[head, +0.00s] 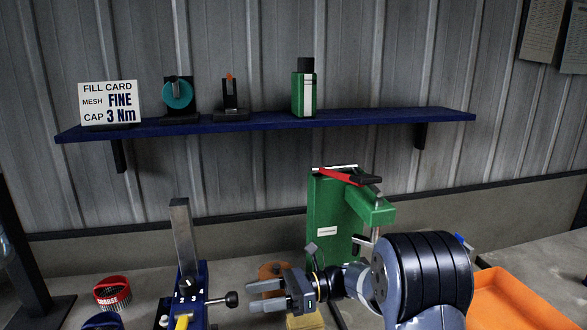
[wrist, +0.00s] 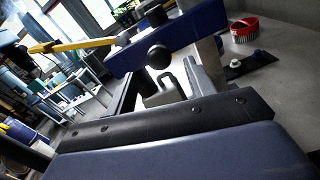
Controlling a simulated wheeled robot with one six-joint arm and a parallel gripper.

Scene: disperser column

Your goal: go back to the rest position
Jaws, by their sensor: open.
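My gripper (head: 251,297) is at the lower middle of the head view, pointing left, with its two grey fingers apart and nothing seen between them. It is just right of the black ball knob (head: 231,299) on the blue stand (head: 202,290). In the wrist view the blue stand (wrist: 180,38) and its black knob (wrist: 160,57) are close ahead of the grey fingers (wrist: 197,78). I cannot tell whether the fingers touch the knob. My arm comes in from the lower right and hides part of the bench.
A green column machine (head: 326,218) with a red lever (head: 340,176) stands behind my arm. An orange tray (head: 508,300) is at right. A blue wall shelf (head: 270,123) holds a fill card (head: 109,103) and a green bottle (head: 303,93).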

